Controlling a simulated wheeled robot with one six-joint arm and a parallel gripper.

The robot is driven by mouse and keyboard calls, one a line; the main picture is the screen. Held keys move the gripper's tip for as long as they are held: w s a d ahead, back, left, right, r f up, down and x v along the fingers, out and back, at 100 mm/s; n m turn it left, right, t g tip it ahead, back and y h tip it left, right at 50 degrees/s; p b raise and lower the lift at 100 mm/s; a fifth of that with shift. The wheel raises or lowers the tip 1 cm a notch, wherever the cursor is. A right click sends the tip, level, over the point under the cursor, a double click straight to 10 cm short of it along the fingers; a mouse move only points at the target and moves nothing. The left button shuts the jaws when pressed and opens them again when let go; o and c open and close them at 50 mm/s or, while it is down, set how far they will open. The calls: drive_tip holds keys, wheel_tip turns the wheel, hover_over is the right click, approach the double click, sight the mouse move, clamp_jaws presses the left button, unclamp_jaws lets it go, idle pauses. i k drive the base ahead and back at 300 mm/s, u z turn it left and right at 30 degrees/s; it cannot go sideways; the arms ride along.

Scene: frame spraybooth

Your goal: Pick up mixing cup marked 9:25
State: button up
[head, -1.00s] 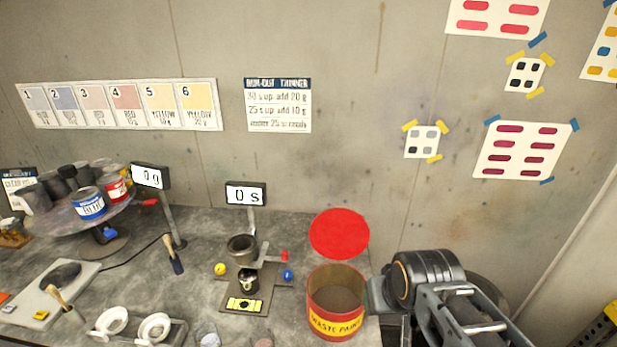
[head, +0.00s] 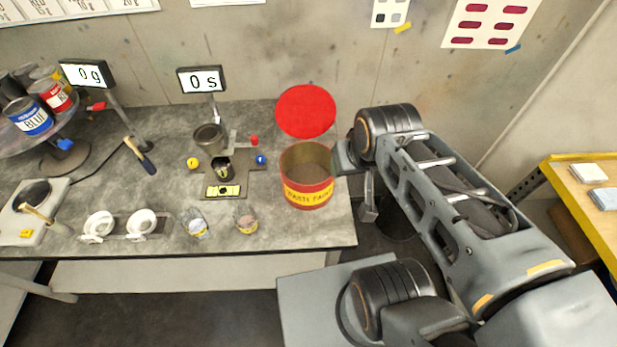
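Two small clear cups stand near the bench's front edge. The right cup (head: 246,220) has a pinkish-brown look. Their markings are too small to read, so I cannot tell which one is marked 9:25. My arm reaches up at the right, beyond the bench's right end. A grey part at its far end (head: 369,208) hangs beside the bench, right of the cups and apart from them. My gripper's fingers cannot be made out there.
A waste paint bucket (head: 307,188) stands right of the cups, with a red disc (head: 306,111) behind. A stand with a dark cup (head: 222,170) is behind the cups. A holder with white rings (head: 128,226) is left. A yellow-edged table (head: 585,200) stands at right.

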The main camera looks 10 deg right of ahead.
sight(244, 215)
drive_tip(key=k, duration=0.5)
drive_tip(key=u, duration=4.4)
drive_tip(key=k, duration=0.6)
drive_tip(key=z, duration=1.05)
